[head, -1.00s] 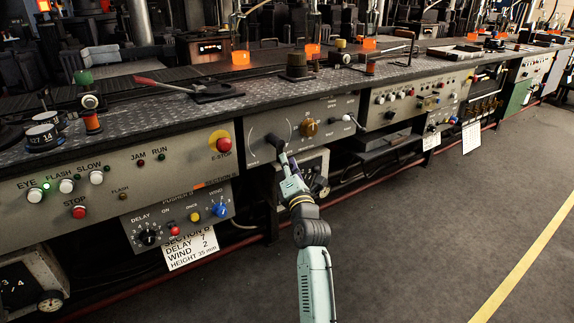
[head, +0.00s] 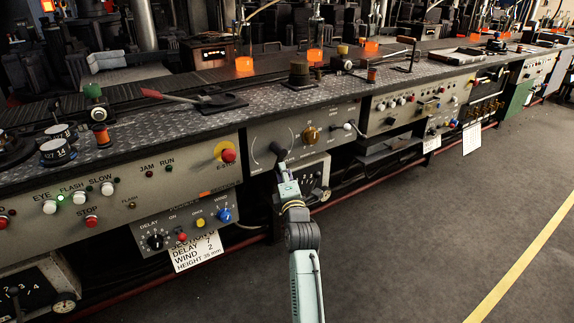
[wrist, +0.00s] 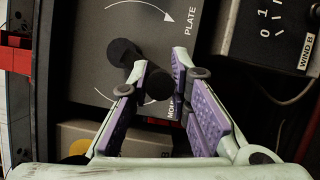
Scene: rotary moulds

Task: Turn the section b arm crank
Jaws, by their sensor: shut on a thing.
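The black arm crank (head: 276,149) sits on the grey panel under the counter, beside a printed arc. In the wrist view its round hub (wrist: 123,51) is at upper left and its round grip (wrist: 158,84) lies between the purple-padded fingers. A white curved arrow and the word "PLATE" are printed on the panel there. My gripper (head: 282,166) reaches the crank from below and is shut on its grip; the fingertips also show in the wrist view (wrist: 160,62). In the head view my fingers partly hide the crank's lower end.
A brass-coloured knob (head: 311,134) and a white-tipped lever (head: 347,127) are to the crank's right. The red E-STOP button (head: 228,155) and the pusher box (head: 185,223) are to its left. A counter edge runs above. Open floor (head: 420,240) lies to the right.

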